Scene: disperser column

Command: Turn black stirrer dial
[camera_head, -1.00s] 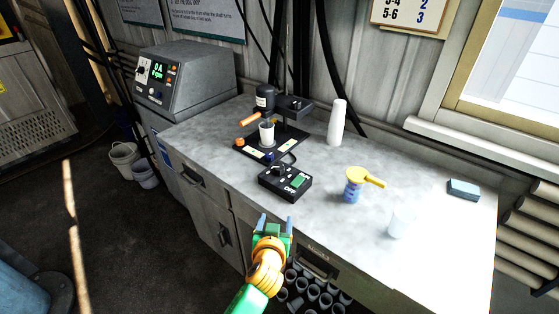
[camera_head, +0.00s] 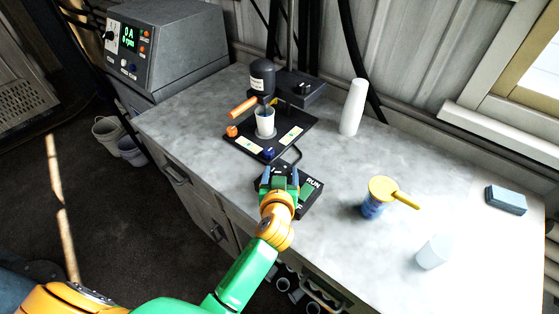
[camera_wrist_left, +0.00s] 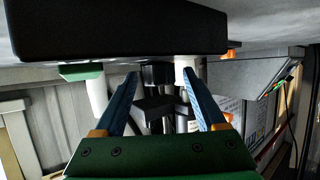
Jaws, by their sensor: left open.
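The black stirrer control box (camera_head: 312,196) sits near the front edge of the bench and bears the word RUN in white beside a green patch. My left gripper (camera_head: 281,174) is open over the box's left part, fingers pointing at it. The gripper hides the dial in the head view, and I cannot tell whether the fingers touch it. In the left wrist view the black box (camera_wrist_left: 120,30) fills the top, and the two blue fingers (camera_wrist_left: 161,73) stand apart with nothing clearly held between them. My right gripper is not in view.
Behind the box stands the disperser (camera_head: 262,78) with a white cup (camera_head: 265,122) and an orange handle. A white bottle (camera_head: 353,107), a blue cup with a yellow scoop (camera_head: 374,203), a clear cup (camera_head: 434,252) and a blue sponge (camera_head: 506,200) stand to the right.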

